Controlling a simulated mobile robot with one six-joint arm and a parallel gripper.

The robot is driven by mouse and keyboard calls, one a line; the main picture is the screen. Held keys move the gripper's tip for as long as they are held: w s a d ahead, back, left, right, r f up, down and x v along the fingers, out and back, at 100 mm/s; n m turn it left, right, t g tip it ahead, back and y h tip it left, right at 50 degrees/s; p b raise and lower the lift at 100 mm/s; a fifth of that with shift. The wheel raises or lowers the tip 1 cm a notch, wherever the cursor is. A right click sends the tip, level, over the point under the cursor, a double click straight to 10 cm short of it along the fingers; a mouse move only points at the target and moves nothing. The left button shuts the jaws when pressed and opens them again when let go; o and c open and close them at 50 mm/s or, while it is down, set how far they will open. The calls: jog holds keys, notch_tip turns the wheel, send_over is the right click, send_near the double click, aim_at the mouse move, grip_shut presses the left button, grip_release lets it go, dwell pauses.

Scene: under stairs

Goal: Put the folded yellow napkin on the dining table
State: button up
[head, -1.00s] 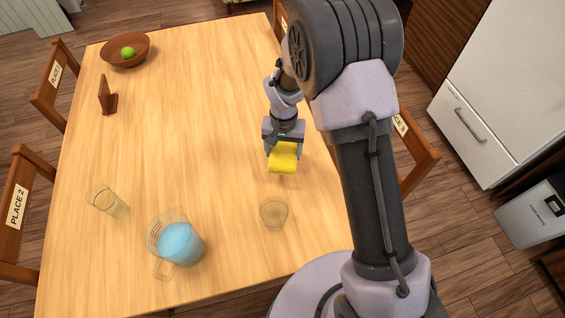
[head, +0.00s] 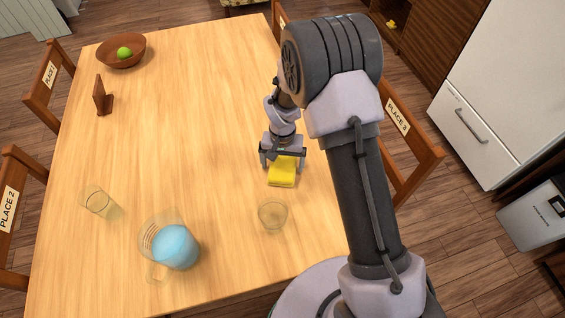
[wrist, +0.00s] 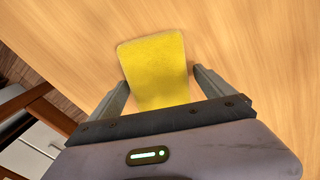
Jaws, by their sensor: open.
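The folded yellow napkin (head: 282,172) lies on the wooden dining table (head: 170,130), near its right side. My gripper (head: 283,158) is open just above the table at the napkin's far end. In the wrist view the napkin (wrist: 155,68) lies between the two spread fingers (wrist: 160,88), with bare wood showing beside it and the fingers apart from its sides. The napkin's end nearest my palm is hidden behind the gripper body.
A clear glass (head: 272,215) stands close in front of the napkin. A jug of blue liquid (head: 172,245) and another glass (head: 97,201) stand at the front left. A brown bowl (head: 121,60) with a green fruit and a napkin holder (head: 102,96) are farther back. Chairs surround the table.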

notch_tip(320, 180, up, 16)
jog(key=p, duration=0.5)
notch_tip(320, 180, up, 11)
jog(key=m+t, duration=0.1)
jog(key=t, duration=0.1)
send_over(284, 164)
jog(key=s+d, duration=0.3)
jog(key=s, duration=0.1)
jog(key=s+d+r+t+y, duration=0.1)
jog(key=s+r+t, duration=0.1)
jog(key=s+r, duration=0.4)
jog(key=s+d+r+m+t+y, duration=0.1)
jog(key=s+r, duration=0.4)
jog(key=s, duration=0.8)
jog(key=shift+d+r+t, duration=0.3)
jog(key=shift+r+t, duration=0.05)
jog(key=shift+t, duration=0.05)
